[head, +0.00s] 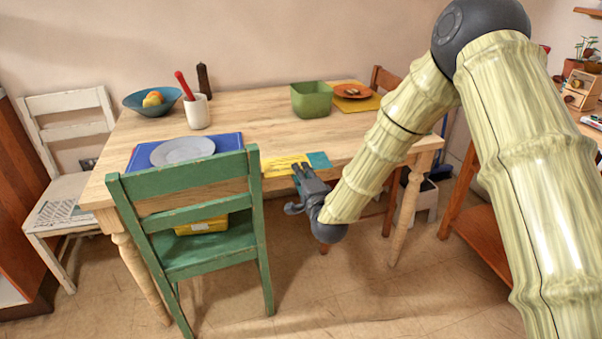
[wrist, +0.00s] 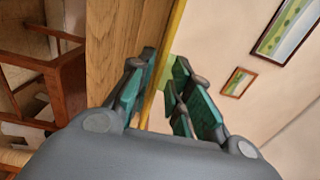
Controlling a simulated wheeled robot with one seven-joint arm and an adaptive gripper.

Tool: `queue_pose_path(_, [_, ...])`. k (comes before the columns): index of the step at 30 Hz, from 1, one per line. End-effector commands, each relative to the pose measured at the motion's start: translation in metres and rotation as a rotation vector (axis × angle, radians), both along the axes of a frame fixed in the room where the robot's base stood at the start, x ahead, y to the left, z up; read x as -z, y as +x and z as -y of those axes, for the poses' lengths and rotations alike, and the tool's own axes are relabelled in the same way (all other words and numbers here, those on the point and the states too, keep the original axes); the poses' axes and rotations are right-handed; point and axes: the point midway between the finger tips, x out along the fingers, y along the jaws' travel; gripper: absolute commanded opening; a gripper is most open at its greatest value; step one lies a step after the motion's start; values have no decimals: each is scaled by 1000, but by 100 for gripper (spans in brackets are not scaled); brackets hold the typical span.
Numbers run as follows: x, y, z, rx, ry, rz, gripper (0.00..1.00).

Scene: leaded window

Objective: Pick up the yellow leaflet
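The yellow leaflet (head: 281,164) lies flat at the front edge of the wooden table, right of the green chair's back. In the wrist view it shows nearly edge-on as a thin yellow strip (wrist: 174,38). My gripper (head: 298,170) is at the table's front edge, at the leaflet's near side, and covers part of it in the head view. In the wrist view my gripper (wrist: 160,95) is open, with one finger on each side of the yellow strip. I cannot tell whether either finger touches it.
A blue placemat (head: 143,157) with a plate (head: 183,150) lies to the left. A green bin (head: 311,99) stands farther back. The green chair (head: 185,180) stands before the table, with a yellow item (head: 205,227) on its seat.

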Motion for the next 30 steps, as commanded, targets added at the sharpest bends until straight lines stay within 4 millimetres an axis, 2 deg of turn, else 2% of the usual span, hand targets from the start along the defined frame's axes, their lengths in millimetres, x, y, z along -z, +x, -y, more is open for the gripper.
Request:
queue_pose_path(8, [0, 1, 0, 0, 0, 0, 20])
queue_pose_path(15, [0, 1, 0, 0, 0, 0, 0])
queue_pose_path(23, [-1, 1, 0, 0, 0, 0, 0])
queue_pose_path(30, [-24, 1, 1, 1, 1, 1, 0])
